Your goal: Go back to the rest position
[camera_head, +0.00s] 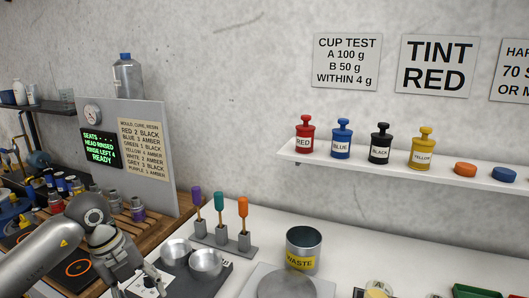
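My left arm comes in from the lower left, and my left gripper (138,282) points down near the bottom edge, just left of two metal cups on a dark stand. Its fingertips are small and partly cut off by the frame edge, so I cannot tell whether they are open or shut. I see nothing clearly held in it. My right gripper is not in view.
Metal cups (206,262) and a waste can (304,251) stand close to the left gripper. Behind are coloured-handled tools (220,203) in holders. A wall shelf (400,170) bears tint bottles. A panel with a screen (102,148) stands behind the arm.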

